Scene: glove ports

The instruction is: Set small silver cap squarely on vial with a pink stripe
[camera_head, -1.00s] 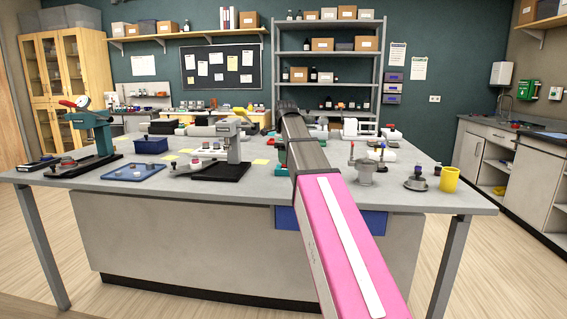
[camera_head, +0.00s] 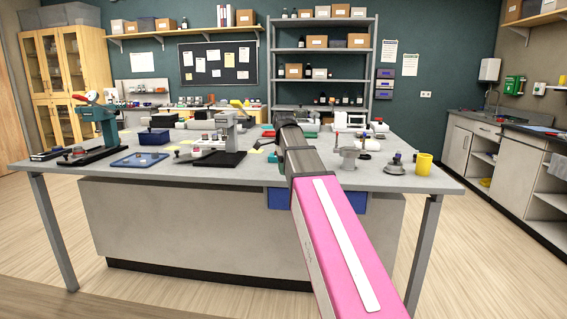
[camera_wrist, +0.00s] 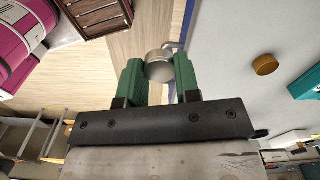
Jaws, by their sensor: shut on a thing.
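In the wrist view my gripper (camera_wrist: 159,77) has two green fingers shut on a small silver cap (camera_wrist: 158,66). The cap is a short round metal piece held between the fingertips, over the edge between the grey surface and the wooden floor. In the head view my pink and grey arm reaches toward the bench, and it hides the gripper and cap. I cannot make out a vial with a pink stripe in either view.
The grey bench (camera_head: 250,182) carries a blue tray (camera_head: 140,159), a press-like device (camera_head: 228,140), a dark green stand (camera_head: 105,125), a grey metal pot (camera_head: 349,158) and a yellow cup (camera_head: 423,164). An orange-brown disc (camera_wrist: 265,64) lies on the grey surface. Floor shows on both sides.

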